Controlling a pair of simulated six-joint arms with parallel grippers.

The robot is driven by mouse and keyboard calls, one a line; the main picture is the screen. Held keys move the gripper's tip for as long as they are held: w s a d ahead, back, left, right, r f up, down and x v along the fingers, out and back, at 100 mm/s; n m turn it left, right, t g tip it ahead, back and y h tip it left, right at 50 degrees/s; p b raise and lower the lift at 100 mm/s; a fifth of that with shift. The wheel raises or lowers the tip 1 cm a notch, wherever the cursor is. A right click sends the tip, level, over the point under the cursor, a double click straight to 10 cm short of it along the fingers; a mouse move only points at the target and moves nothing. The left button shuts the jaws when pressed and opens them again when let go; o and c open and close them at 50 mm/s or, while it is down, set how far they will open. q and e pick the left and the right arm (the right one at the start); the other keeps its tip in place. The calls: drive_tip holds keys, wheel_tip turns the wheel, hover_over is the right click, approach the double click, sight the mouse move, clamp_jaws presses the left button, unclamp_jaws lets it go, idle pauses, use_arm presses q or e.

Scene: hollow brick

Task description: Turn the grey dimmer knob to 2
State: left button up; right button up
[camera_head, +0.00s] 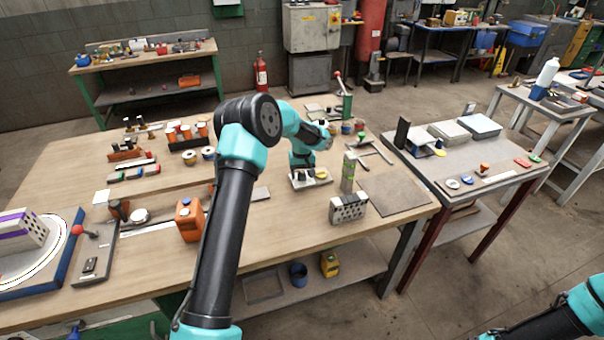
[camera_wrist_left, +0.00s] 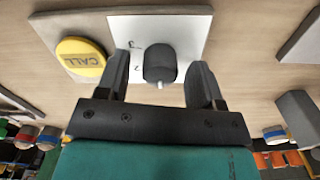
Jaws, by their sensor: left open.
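The dark grey dimmer knob (camera_wrist_left: 160,62) sits on a white plate (camera_wrist_left: 190,28) printed with a 3 and a 2. A pale pointer mark shows on its edge nearest my gripper in the left wrist view. My left gripper (camera_wrist_left: 160,64) is open, with one finger on each side of the knob and a visible gap to it. In the head view my left gripper (camera_head: 301,170) is over the small panel (camera_head: 318,183), and my arm partly hides the knob. A yellow CALL button (camera_wrist_left: 80,57) is beside the plate. My right gripper is out of view.
An orange box (camera_head: 189,220) is to the left. A flat dark board (camera_head: 390,197) lies near the table's right edge.

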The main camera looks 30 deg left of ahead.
use_arm(q)
drive_tip(key=c, duration=0.9)
drive_tip(key=shift+m, duration=0.4)
drive_tip(key=m, duration=1.1)
drive_tip(key=shift+d, duration=0.1)
idle(0.4)
